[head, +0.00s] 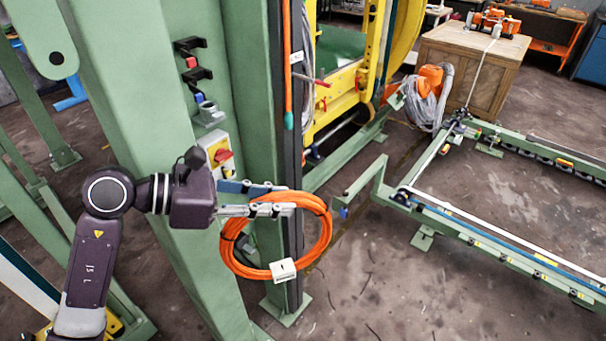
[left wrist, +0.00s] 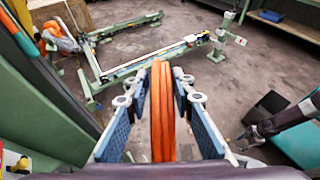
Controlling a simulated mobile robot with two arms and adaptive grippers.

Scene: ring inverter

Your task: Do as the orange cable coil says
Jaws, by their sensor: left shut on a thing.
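The orange cable coil (head: 318,247) hangs from my left gripper (head: 288,199) in front of the green machine column. It is a round bundle with dark ties. A white tag (head: 283,269) at its bottom bears a small dark mark that I cannot read. In the left wrist view the coil (left wrist: 162,110) stands edge-on between the two fingers of my left gripper (left wrist: 162,88), which are shut on it. My right gripper (left wrist: 245,138) shows small at the right of the left wrist view; I cannot tell its finger state.
The green column (head: 150,130) stands close behind my left arm, with black hooks (head: 190,60) and a red-knobbed switch box (head: 218,152). A long green rail frame (head: 480,225) lies to the right. A wooden crate (head: 465,75) stands behind. The floor at front right is clear.

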